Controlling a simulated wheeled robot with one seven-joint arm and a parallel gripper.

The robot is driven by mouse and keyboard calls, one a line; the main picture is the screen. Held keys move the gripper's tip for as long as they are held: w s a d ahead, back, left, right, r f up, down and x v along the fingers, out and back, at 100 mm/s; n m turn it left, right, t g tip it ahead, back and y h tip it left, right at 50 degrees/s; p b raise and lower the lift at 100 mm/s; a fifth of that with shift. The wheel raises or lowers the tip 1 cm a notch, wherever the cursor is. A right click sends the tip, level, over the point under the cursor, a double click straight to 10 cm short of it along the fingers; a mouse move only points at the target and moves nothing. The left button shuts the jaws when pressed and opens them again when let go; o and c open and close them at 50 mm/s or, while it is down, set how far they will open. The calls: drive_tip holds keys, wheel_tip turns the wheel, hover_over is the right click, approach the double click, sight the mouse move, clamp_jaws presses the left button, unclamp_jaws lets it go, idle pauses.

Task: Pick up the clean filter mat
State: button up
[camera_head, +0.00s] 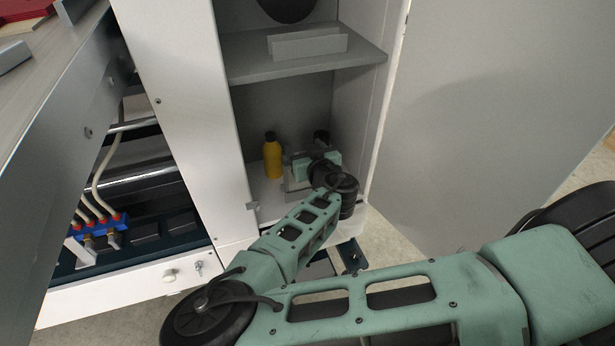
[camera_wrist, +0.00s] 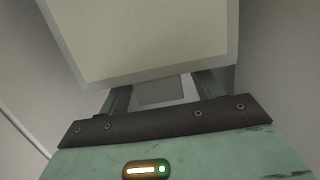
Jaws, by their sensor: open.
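A pale cream panel with a light grey border, which looks like the clean filter mat (camera_wrist: 150,40), fills the upper middle of the wrist view. My gripper (camera_wrist: 163,92) is open, with its two fingers apart and running up to the panel's lower edge. The panel hides the fingertips, so I cannot tell whether they touch it. In the head view my gripper (camera_head: 298,178) is inside the lower compartment of the white cabinet. My wrist covers most of that spot, and I cannot make out the mat clearly there.
A yellow bottle (camera_head: 272,155) stands just left of my gripper on the cabinet floor. A grey shelf (camera_head: 250,68) above carries a grey upright bracket (camera_head: 307,44). The open cabinet door (camera_head: 480,110) is at the right. Cabinet walls stand close on both sides.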

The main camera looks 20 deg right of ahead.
drive_tip(key=c, duration=1.4)
drive_tip(key=shift+o, duration=0.2)
